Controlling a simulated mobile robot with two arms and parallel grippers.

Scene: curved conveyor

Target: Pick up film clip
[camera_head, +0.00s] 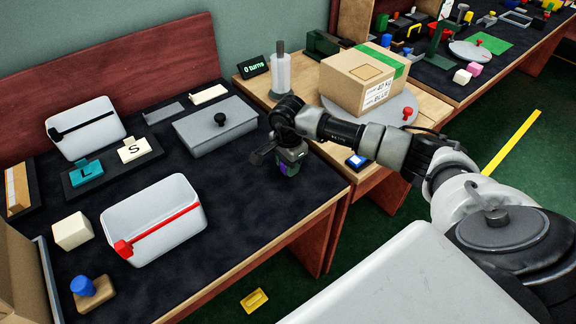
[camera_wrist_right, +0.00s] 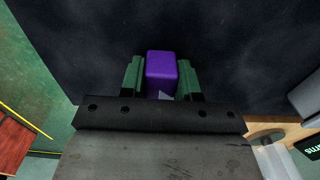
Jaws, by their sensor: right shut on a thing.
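My right gripper (camera_head: 290,168) is over the right part of the dark table mat, near its front right edge. In the right wrist view its two green fingers are shut on a small purple block (camera_wrist_right: 161,70), one finger against each side. A light grey mark shows low on the block. In the head view only a bit of purple (camera_head: 284,170) shows, the rest hidden by the gripper. I cannot tell from its shape whether this is the film clip, or whether it touches the mat. My left gripper is not in view.
A grey lidded box (camera_head: 216,126) lies left of the gripper. White bins (camera_head: 153,215) (camera_head: 85,127) and a tray with teal L and white S blocks (camera_head: 135,150) are farther left. A cardboard box (camera_head: 362,77) stands on a turntable to the right. The mat's front right is clear.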

